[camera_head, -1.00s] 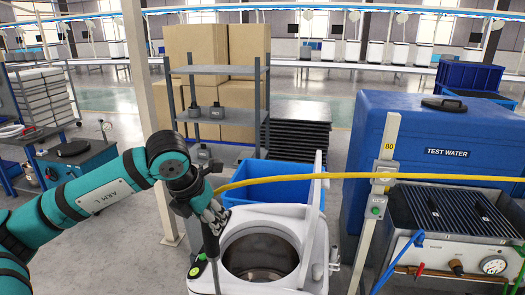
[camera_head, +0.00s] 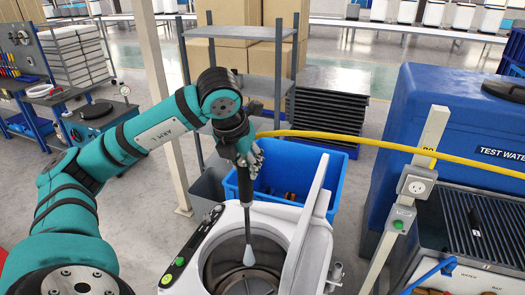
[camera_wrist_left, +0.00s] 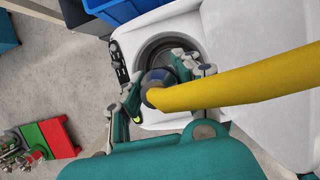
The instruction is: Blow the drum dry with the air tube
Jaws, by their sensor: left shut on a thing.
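The drum (camera_head: 245,268) is the round metal opening in the top of a white washing machine (camera_head: 290,240), whose lid (camera_head: 305,225) stands raised at the right. My left gripper (camera_head: 248,158) is above the drum, shut on the air tube (camera_head: 248,215). The tube's dark shaft points down and its pale tip reaches into the drum opening. A yellow hose (camera_head: 350,138) runs from its top to the right. In the left wrist view the gripper (camera_wrist_left: 165,85) closes around the tube, and the yellow hose (camera_wrist_left: 230,88) hides part of the drum. My right gripper is not in view.
A blue crate (camera_head: 328,172) stands behind the machine. A pale post (camera_head: 410,190) with a socket box stands at the right, before the blue test water tank (camera_head: 450,110). A grey shelf (camera_head: 235,32) is at the back.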

